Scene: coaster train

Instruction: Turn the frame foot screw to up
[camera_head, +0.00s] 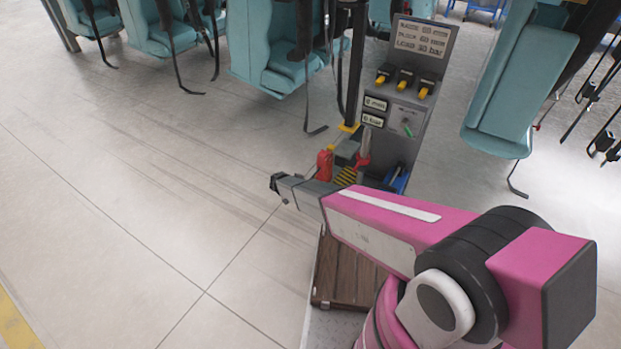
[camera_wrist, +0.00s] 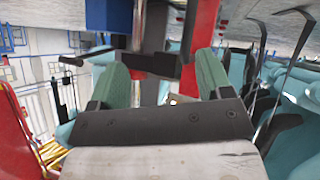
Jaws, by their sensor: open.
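My gripper (camera_head: 278,184) points left at the end of my pink arm, in front of the equipment stand in the head view. In the wrist view its two green fingers (camera_wrist: 160,72) stand wide apart, and it is open. A dark block (camera_wrist: 152,62) shows beyond and between the fingers. I cannot tell for sure which part is the frame foot screw, or whether a finger touches anything.
A grey control panel (camera_head: 428,55) with labels and yellow-black switches stands behind the arm. A red part (camera_head: 325,163) and a yellow-black striped plate (camera_head: 345,177) are near its base. Teal seats (camera_head: 270,65) line the back. The floor at left (camera_head: 130,200) is clear.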

